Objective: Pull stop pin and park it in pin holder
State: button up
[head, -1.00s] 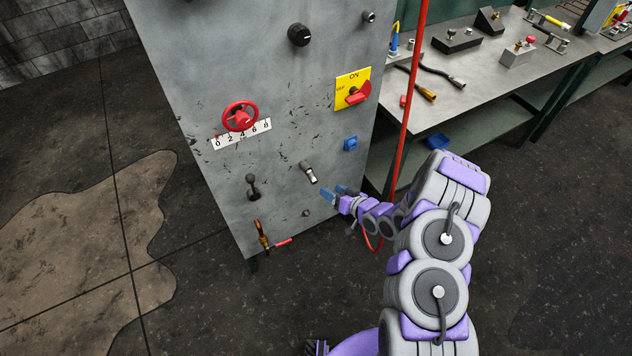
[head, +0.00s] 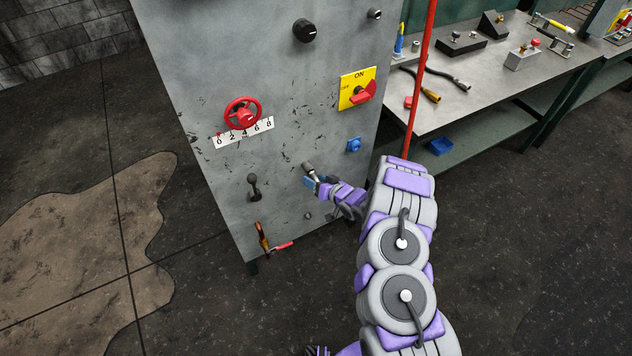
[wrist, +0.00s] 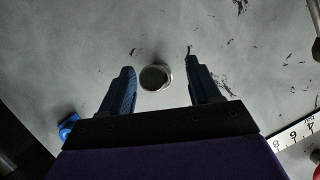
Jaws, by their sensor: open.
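A silver pin with a dark end (head: 309,168), which looks like the stop pin, sticks out of the grey panel. In the wrist view its round metal end (wrist: 155,77) is between my fingers, with a gap on both sides. My gripper (head: 313,182) is at the pin, open and empty; it also shows in the wrist view (wrist: 160,66). A blue fitting (head: 354,145) is on the panel to the upper right of the pin; I cannot tell whether it is the pin holder.
The grey panel (head: 190,70) carries a red handwheel (head: 242,112) over a number scale, a yellow ON/OFF switch (head: 357,88), a dark lever (head: 254,187) and a red-handled valve (head: 264,239).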

jog(key=shift+d+r, duration=0.1)
jog(key=shift+d, duration=0.25)
jog(key=shift+c, duration=1.2)
jog(key=shift+a, duration=0.2)
jog(key=c, duration=0.9)
jog(key=o, duration=0.5)
grip_shut()
